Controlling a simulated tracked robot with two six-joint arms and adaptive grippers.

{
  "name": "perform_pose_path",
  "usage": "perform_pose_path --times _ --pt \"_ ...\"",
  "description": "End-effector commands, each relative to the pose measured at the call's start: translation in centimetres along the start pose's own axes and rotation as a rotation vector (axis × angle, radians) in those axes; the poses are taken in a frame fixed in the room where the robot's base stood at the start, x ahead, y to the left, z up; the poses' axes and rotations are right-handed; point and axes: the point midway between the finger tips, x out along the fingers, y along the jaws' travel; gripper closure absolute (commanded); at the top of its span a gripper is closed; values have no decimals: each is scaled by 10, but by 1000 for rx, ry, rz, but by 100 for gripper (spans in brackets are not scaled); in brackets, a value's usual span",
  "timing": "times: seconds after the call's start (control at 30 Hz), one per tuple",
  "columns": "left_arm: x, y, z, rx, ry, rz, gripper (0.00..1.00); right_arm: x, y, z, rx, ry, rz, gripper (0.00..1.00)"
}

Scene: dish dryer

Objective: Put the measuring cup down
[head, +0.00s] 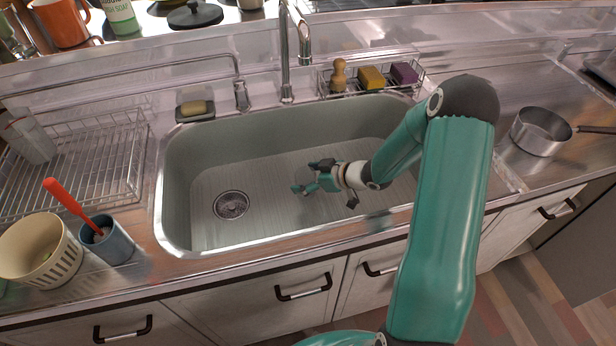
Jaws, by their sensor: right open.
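My right gripper (307,178) hangs over the sink (270,220), with its teal fingers apart and pointing left. I see nothing clearly held between them. I cannot surely pick out the measuring cup. A round metal vessel with a dark handle (541,132) stands upright on the counter right of the sink, well apart from the gripper. A pale grey container (31,139) leans tilted in the dish rack (128,188) at the left; its kind is hard to tell. My left gripper is out of view.
A cream pot (38,252) and a blue-grey cup (113,244) with a red-handled tool stand at the left front. The faucet (285,60) rises behind the sink. A wire caddy (422,85) holds a brush and sponges. The sink floor looks clear around the drain (231,205).

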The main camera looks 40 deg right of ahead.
Motion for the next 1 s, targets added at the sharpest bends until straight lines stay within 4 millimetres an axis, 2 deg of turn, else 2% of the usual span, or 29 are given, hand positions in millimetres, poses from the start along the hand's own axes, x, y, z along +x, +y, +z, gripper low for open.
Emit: perform_pose_path --times 0.17,0.5,0.7,0.83,1.0 --pt "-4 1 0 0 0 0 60 -14 1 -2 0 -1 2 16" --pt "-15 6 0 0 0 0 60 -80 1 -3 0 -1 5 16" --pt "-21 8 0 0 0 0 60 -111 1 -3 1 0 3 16" --pt "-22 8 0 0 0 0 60 -120 0 -2 0 -1 1 16" --pt "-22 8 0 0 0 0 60 -122 0 -2 1 0 0 16"
